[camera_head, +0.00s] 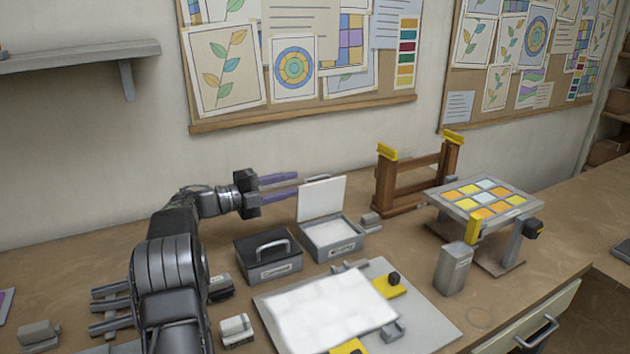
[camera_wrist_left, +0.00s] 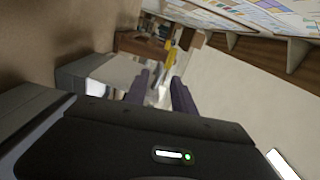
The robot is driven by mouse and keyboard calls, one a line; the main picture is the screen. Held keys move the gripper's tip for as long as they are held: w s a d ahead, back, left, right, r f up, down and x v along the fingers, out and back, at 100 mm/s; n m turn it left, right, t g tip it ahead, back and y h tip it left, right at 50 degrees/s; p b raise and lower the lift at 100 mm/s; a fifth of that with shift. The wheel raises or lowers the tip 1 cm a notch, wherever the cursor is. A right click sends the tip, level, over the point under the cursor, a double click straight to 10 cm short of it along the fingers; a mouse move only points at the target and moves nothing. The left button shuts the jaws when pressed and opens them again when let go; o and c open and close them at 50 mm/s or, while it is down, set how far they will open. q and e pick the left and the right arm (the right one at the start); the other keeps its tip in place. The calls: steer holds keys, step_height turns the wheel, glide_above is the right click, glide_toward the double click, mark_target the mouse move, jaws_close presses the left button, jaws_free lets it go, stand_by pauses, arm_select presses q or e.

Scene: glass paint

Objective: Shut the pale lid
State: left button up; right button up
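The pale lid (camera_head: 322,197) stands raised at the back of a small grey box (camera_head: 333,245), which is open at the top with a pale inside. My left gripper (camera_head: 297,181) is behind and left of the raised lid, with its two purple fingers apart and pointing right; the lid may hide the tips. In the left wrist view the two fingers (camera_wrist_left: 165,85) are also apart, with nothing clearly between them. My right gripper is in neither view.
A dark box with a handle (camera_head: 268,256) stands shut, left of the open box. A wooden rack (camera_head: 410,180) stands behind right. A white-padded board (camera_head: 330,310) lies in front. A colored glass panel (camera_head: 485,198) is on a stand at right.

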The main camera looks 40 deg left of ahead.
mark_target(306, 181)
arm_select(q)
steer(key=shift+p+x, duration=0.85)
steer(key=shift+x, duration=3.05)
jaws_close()
